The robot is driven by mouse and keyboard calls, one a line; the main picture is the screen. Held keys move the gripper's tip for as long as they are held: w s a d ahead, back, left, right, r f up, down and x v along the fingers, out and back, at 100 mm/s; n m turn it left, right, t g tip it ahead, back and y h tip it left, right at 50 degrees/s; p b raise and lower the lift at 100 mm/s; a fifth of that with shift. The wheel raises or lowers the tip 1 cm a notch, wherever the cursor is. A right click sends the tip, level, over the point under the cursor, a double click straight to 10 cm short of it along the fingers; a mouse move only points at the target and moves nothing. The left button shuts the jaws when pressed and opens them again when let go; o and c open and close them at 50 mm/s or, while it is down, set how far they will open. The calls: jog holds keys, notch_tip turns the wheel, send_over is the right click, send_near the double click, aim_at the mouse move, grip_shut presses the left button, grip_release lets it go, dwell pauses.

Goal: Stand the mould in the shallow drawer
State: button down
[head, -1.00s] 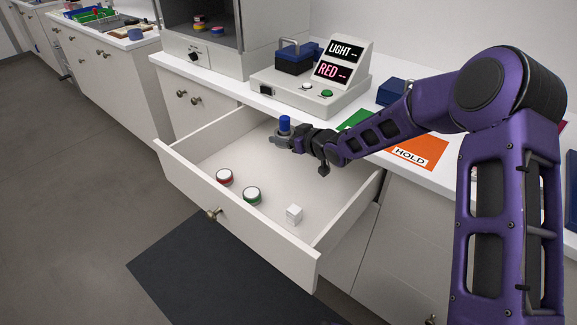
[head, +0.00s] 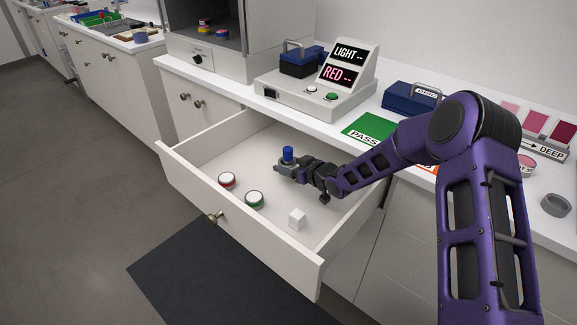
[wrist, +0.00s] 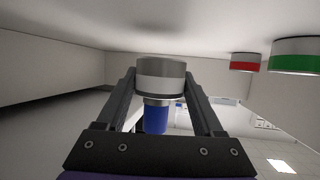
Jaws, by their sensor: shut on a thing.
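The mould, a short grey-and-white cylinder with a blue upper part (head: 288,153), is held upright in my gripper (head: 287,169). In the wrist view, which is upside down, the fingers clasp the mould's grey end (wrist: 161,68) from both sides. The shallow drawer (head: 280,249) is pulled open, and the mould is low inside it, toward the back. The mould's base is close to the drawer floor; I cannot tell whether it touches.
A red-banded jar (head: 227,181), a green-banded jar (head: 254,200) and a white cube (head: 297,219) stand in the drawer's front half. Bare floor lies around the mould. The counter above holds a display device (head: 330,90), a green PASS mat (head: 368,128) and a blue box (head: 412,100).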

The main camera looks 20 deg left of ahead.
aim_at(293, 165)
jog(key=shift+f, duration=0.5)
grip_release()
jog(key=shift+r, duration=0.25)
jog(key=v, duration=0.3)
jog(key=p+v, duration=0.1)
jog(key=v, duration=0.2)
jog(key=shift+d+r, duration=0.1)
jog(key=shift+r, duration=0.3)
jog(key=shift+s+d+r, duration=0.2)
jog(key=shift+s+d, duration=0.2)
jog(key=shift+d, duration=0.1)
jog(key=shift+r, duration=0.1)
